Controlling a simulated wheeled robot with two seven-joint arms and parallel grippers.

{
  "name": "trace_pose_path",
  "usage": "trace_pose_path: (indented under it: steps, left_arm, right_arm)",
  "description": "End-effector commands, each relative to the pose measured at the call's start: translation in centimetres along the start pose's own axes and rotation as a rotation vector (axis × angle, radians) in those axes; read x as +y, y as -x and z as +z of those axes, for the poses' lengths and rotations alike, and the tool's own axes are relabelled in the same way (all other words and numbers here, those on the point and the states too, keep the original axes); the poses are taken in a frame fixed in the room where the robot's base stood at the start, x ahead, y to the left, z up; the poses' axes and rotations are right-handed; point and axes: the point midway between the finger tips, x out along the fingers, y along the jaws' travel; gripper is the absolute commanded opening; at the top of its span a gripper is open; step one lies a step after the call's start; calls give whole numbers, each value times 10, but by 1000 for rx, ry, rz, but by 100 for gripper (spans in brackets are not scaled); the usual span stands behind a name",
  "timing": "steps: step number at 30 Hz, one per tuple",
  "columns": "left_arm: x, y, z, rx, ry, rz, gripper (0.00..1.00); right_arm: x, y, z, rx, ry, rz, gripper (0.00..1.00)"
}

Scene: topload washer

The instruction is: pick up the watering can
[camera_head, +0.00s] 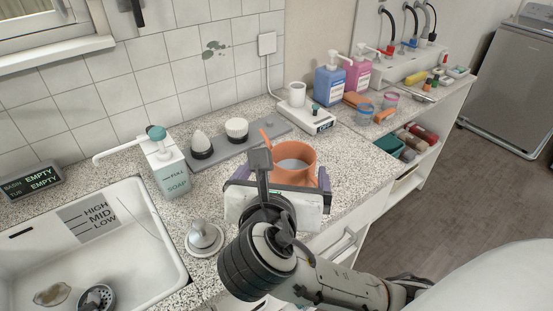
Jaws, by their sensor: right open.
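The orange watering can (296,176) stands on the speckled counter, right of the sink. An orange stick-like part, which may be its spout or handle, shows at its upper left. My right gripper (282,174) is in front of the can, with its jaws spread and a finger toward each side of it. The gripper and wrist hide the can's lower front. I cannot tell whether the fingers touch it. My left gripper is not in view.
A sink (150,245) and soap dispenser (166,165) are to the left.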

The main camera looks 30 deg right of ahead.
Motion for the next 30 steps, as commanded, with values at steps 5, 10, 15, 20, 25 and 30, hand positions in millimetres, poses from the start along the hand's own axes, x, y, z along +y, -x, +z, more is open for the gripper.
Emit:
trace_pose_path:
  steps: [5, 10, 15, 20, 25, 30]
  left_arm:
    - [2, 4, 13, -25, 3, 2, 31]
    - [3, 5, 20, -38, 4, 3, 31]
    - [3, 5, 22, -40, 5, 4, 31]
    - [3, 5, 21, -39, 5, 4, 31]
    - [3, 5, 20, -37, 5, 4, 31]
    - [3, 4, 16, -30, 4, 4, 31]
  right_arm:
    - [-1, -18, 2, -8, 9, -3, 95]
    - [-1, -40, 1, -5, 7, -3, 95]
    - [-2, -52, 0, 0, 4, -3, 95]
    - [-6, -72, -2, 1, 5, -6, 95]
    - [-8, -95, -1, 0, 3, -4, 95]
    - [-7, -103, -2, 1, 2, 0, 95]
